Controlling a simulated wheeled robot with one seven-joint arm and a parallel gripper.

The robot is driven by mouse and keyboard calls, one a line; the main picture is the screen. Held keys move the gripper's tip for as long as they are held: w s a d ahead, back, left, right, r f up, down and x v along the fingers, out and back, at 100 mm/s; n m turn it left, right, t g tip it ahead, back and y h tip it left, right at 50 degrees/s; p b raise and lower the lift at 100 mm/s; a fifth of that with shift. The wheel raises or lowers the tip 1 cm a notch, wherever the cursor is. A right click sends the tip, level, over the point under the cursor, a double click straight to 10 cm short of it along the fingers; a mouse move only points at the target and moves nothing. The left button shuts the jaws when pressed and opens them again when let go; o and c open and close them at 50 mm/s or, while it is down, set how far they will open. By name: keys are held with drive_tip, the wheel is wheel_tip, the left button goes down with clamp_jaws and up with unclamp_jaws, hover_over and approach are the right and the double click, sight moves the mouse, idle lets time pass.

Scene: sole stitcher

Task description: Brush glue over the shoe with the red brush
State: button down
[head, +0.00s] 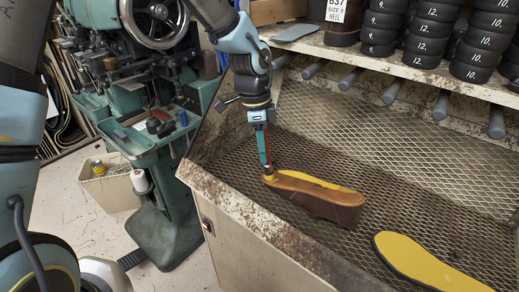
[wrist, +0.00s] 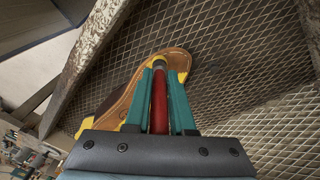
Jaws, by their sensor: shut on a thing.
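My gripper (head: 262,148) points down over the mesh bench, its green fingers shut on the red brush (wrist: 159,97). In the head view the brush's tip is at the left end of the shoe (head: 315,197) and seems to touch it. The shoe is brown and lies with its sole side up. Yellow glue covers part of that face, in a band along the far side and at the left end. In the wrist view the shoe (wrist: 122,96) runs behind the fingers, which hide part of it. The brush's tip is over its top end.
A loose yellow-topped sole (head: 425,262) lies on the mesh bench (head: 400,190) to the right. The bench has a raised, worn front edge (head: 245,215). Above stands a shelf with stacked black heels (head: 435,30). A green stitching machine (head: 165,150) stands to the left.

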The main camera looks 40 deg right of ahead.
drive_tip(key=shift+s+d+r, duration=0.2)
drive_tip(key=shift+s+d, duration=0.2)
drive_tip(key=shift+s, duration=0.35)
drive_tip(key=shift+s+a+r, duration=0.15)
drive_tip(key=shift+s+r, duration=0.1)
drive_tip(key=shift+s, duration=0.4)
drive_tip(key=shift+s+a+r, duration=0.15)
drive_tip(key=shift+s+r, duration=0.1)
drive_tip(key=shift+s, duration=0.4)
drive_tip(key=shift+s+d+r, duration=0.15)
drive_tip(key=shift+s+d, duration=0.1)
drive_tip(key=shift+s, duration=0.25)
drive_tip(key=shift+s+d+r, duration=0.1)
drive_tip(key=shift+s+d, duration=0.1)
drive_tip(key=shift+s, duration=0.25)
drive_tip(key=shift+r, duration=0.35)
drive_tip(key=shift+s+d, duration=0.1)
drive_tip(key=shift+s, duration=0.35)
